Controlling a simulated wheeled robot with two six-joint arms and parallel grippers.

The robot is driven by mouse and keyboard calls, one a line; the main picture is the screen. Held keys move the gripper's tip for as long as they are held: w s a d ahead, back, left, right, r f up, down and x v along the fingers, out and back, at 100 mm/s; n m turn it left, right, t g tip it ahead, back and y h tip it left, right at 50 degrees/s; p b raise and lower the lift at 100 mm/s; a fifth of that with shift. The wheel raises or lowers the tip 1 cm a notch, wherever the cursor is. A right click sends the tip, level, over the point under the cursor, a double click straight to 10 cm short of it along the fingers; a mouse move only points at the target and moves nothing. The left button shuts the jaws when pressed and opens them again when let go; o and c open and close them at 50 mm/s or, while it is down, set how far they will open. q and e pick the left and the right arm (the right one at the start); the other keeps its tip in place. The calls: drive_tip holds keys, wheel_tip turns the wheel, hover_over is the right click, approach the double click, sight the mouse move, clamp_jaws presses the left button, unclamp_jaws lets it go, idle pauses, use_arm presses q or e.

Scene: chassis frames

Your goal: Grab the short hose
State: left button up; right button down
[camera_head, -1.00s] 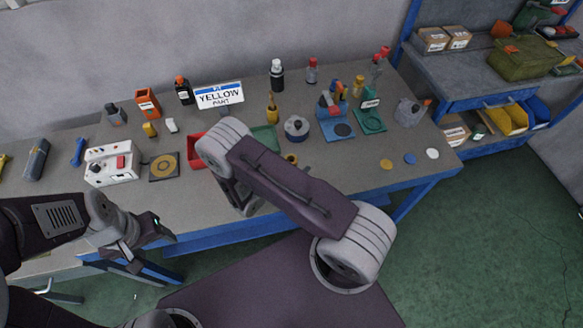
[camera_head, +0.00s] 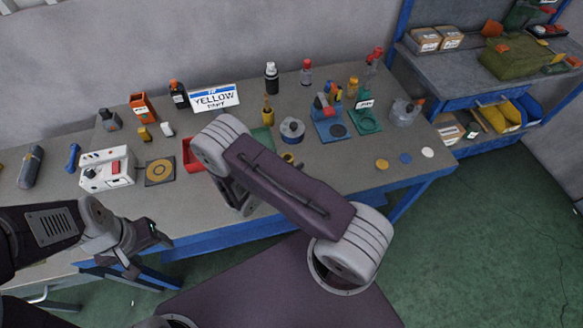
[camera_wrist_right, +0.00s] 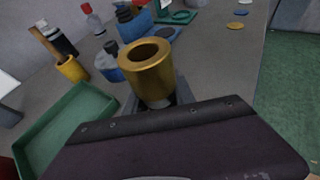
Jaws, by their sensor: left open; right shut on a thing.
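A short, hollow gold tube (camera_wrist_right: 150,70) with a wide rim stands nearly upright in front of my right wrist camera; it may be the short hose. My right gripper (camera_wrist_right: 162,103) is shut on its narrower lower part, and the jaws are mostly hidden behind my own dark wrist part. In the head view a bit of the gold tube (camera_head: 288,158) shows past my right arm, which hides the right jaws. My left gripper (camera_head: 145,255) is open and empty in front of the table's front edge, below the white machine.
A green tray (camera_wrist_right: 62,130) lies left of the tube. A yellow cup (camera_wrist_right: 72,68) and a grey-blue round container (camera_wrist_right: 107,66) stand behind it. The white machine (camera_head: 107,169) is at the table's left. The table's right front has free room around flat coloured discs (camera_head: 405,158).

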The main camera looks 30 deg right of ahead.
drive_tip(key=s+d+r+p, duration=0.3)
drive_tip(key=s+r, duration=0.6)
drive_tip(key=s, duration=0.2)
drive_tip(key=shift+s+r+p, duration=0.2)
drive_tip(key=shift+r+p, duration=0.05)
drive_tip(key=shift+p, duration=0.15)
